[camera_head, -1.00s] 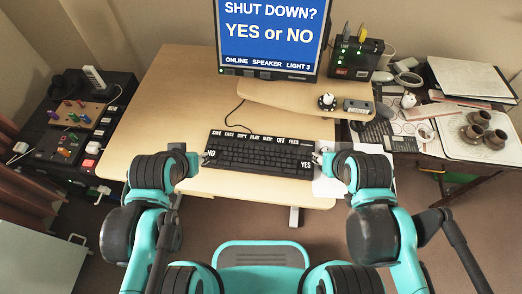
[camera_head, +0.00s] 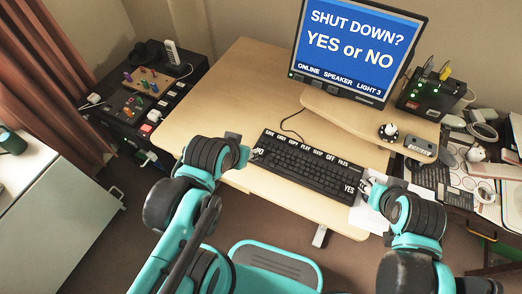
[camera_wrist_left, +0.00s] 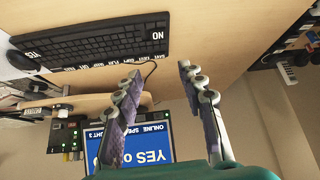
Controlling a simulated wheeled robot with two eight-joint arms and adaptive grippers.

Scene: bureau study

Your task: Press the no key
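A black keyboard (camera_head: 300,164) lies on the wooden desk, with white lettering. Its NO key (camera_head: 259,152) is at the left end, partly covered by my left gripper (camera_head: 250,155) in the head view. The left wrist view shows the keyboard upside down, with the NO key (camera_wrist_left: 157,35) in plain sight. There my left gripper (camera_wrist_left: 160,74) has its two fingers spread, with nothing between them, apart from the key in the picture. The YES key (camera_head: 349,188) is at the right end. My right gripper (camera_head: 367,186) is beside it; its fingers are too small to read.
The monitor (camera_head: 356,45) reads "SHUT DOWN? YES or NO". A raised shelf (camera_head: 345,116) holds a round knob device (camera_head: 389,132) and a small grey box (camera_head: 420,146). A black box with green lights (camera_head: 423,95) stands at right. Bare desk (camera_head: 235,90) lies left of the keyboard.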

